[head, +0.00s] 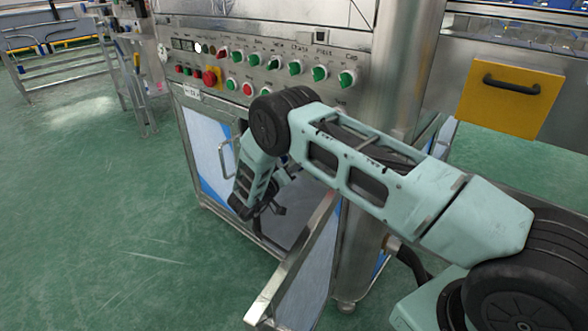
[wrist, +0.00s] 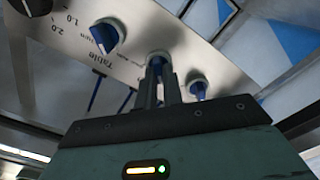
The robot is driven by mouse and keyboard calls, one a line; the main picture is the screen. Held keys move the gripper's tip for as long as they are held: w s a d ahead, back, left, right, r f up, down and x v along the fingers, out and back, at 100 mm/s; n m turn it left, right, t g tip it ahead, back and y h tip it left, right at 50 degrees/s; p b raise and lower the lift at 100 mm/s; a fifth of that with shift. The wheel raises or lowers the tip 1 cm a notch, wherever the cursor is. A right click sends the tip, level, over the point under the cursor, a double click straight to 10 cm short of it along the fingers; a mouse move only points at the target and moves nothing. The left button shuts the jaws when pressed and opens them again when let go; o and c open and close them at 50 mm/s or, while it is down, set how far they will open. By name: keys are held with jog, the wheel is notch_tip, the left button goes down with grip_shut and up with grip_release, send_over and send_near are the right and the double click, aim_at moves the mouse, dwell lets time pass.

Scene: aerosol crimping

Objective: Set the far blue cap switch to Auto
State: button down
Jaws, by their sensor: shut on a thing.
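In the wrist view a metal panel (wrist: 75,50) carries three blue-capped switches in a slanting row. The left one (wrist: 105,38) and the right one (wrist: 197,87) stand free. My gripper (wrist: 159,80) is shut on the middle blue switch (wrist: 158,58), with its dark fingers on either side of the cap. Which switch the task calls far, and the setting it points to, I cannot tell. In the head view my gripper is low by the open cabinet front, mostly hidden by my arm. The blue switches do not show there.
In the head view a control panel (head: 250,65) with green and red knobs and a red emergency button (head: 210,77) is above my gripper. An open metal door (head: 300,255) stands close to the right of it. Green floor at left is clear.

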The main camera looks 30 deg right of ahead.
jog(key=shift+s+f, duration=0.1)
jog(key=shift+f, duration=0.05)
jog(key=c, duration=1.5)
grip_release()
jog(key=shift+c, duration=0.2)
jog(key=shift+a, duration=0.1)
jog(key=p+v, duration=0.2)
jog(key=v, duration=1.5)
jog(key=shift+s+a, duration=0.1)
jog(key=shift+a, duration=0.05)
